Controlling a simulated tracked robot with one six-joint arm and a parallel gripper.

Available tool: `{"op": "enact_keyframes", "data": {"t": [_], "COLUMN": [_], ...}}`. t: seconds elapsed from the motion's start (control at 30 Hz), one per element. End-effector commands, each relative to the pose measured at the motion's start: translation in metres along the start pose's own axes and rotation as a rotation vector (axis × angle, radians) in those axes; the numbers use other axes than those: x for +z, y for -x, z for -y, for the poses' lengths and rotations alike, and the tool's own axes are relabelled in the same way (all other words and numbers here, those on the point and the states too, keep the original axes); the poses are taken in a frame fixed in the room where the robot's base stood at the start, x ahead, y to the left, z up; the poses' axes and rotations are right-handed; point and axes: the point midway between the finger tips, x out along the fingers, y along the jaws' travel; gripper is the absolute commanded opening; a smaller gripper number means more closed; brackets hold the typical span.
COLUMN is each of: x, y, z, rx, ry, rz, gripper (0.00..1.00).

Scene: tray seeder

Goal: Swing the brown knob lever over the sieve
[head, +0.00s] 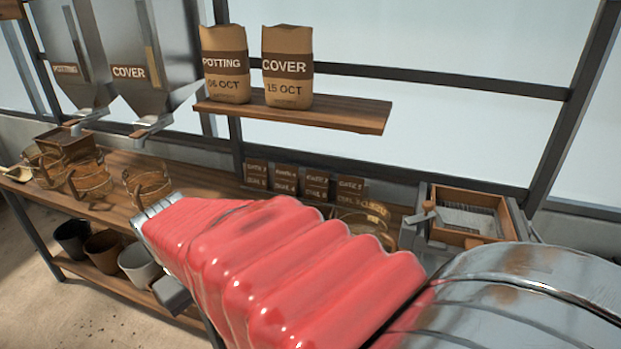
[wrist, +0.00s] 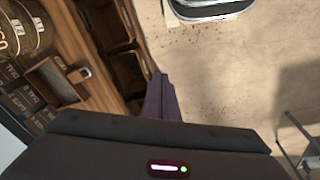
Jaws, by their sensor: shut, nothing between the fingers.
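My gripper (wrist: 160,85) shows in the wrist view as dark narrow fingers, shut and empty, in front of the floor beside the bench edge. In the head view my red-sleeved arm hides much of the bench middle, and the fingertips cannot be made out. A wooden-framed box with a grey mesh-like inside (head: 472,212), possibly the sieve, stands at the right end of the bench. A short grey lever-like part (head: 424,214) sits at its left side. A similar frame (wrist: 42,98) is at left in the wrist view, apart from my fingers. I cannot make out a brown knob.
The wooden bench (head: 112,214) holds round hoop-like items (head: 148,188) at left. Two hoppers hang above; a shelf (head: 345,113) carries two paper bags. Pots (head: 138,262) stand on the lower shelf. Open floor (head: 40,305) lies at front left.

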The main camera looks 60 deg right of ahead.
Motion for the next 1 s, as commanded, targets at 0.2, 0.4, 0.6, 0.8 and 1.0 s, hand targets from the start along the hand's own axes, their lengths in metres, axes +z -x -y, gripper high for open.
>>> {"op": "enact_keyframes", "data": {"t": [0.2,0.4,0.6,0.8,1.0], "x": [0.002,0.009,0.020,0.033,0.044], "y": [-0.026,-0.045,-0.060,-0.069,-0.069], "z": [-0.056,-0.111,-0.169,-0.230,-0.293], "rx": [0.105,0.212,0.335,0.483,0.669], "ry": [-0.061,-0.114,-0.167,-0.220,-0.271], "rz": [0.153,0.292,0.432,0.568,0.689], "gripper": [0.00,0.00,0.00,0.00,0.00]}}
